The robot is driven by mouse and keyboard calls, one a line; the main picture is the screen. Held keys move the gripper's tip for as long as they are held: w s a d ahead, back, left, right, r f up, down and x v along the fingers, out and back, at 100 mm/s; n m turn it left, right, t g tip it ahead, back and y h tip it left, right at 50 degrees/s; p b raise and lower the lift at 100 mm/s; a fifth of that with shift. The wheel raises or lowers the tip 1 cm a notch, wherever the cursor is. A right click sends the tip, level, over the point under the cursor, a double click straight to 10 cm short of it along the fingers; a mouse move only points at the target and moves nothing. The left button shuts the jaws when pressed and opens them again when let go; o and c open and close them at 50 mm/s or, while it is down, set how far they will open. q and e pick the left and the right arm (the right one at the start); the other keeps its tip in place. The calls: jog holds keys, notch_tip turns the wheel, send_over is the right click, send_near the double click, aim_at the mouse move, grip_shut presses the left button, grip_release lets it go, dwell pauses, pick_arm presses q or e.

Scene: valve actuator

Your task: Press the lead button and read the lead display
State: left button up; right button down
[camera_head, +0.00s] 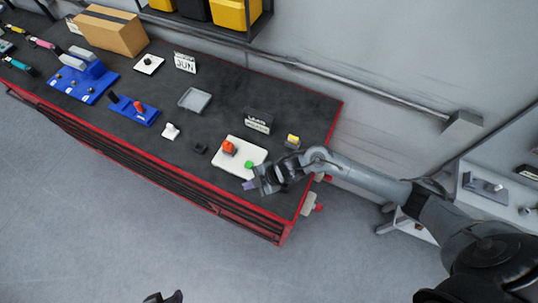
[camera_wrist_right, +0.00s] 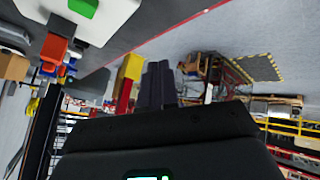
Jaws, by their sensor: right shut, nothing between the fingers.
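A white plate (camera_head: 228,163) lies near the right end of the bench. It carries an orange-red knob or button (camera_head: 228,147) and a green button (camera_head: 249,165). A small black box with blurred white characters (camera_head: 257,122) stands behind the plate; I cannot read it. My right gripper (camera_head: 250,185) is shut and empty, just off the plate's front right edge near the green button. In the right wrist view its fingers (camera_wrist_right: 158,84) are together, apart from the green button (camera_wrist_right: 83,7) at the top left. A dark tip at the bottom edge seems to be my left gripper (camera_head: 164,297).
The dark bench top (camera_head: 210,130) has a red edge. A yellow-topped block (camera_head: 293,140) stands right of the black box. A grey tray (camera_head: 195,99), a small white part (camera_head: 171,131), blue fixtures (camera_head: 85,80) and a cardboard box (camera_head: 110,30) lie further left.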

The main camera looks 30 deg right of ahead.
jog(key=w+d+r, duration=0.3)
jog(key=w+d, duration=0.1)
jog(key=w, duration=0.1)
notch_tip(320, 180, up, 4)
jog(key=t, duration=0.2)
send_over(251, 165)
jog(key=shift+r+n+h, duration=0.15)
jog(key=shift+n+h, duration=0.25)
jog(key=shift+f+b, duration=0.2)
jog(key=shift+b, duration=0.1)
notch_tip(251, 165, down, 7)
jog(key=b, duration=0.6)
jog(key=shift+r, duration=0.15)
jog(key=shift+f+b, duration=0.75)
jog(key=shift+f, duration=0.05)
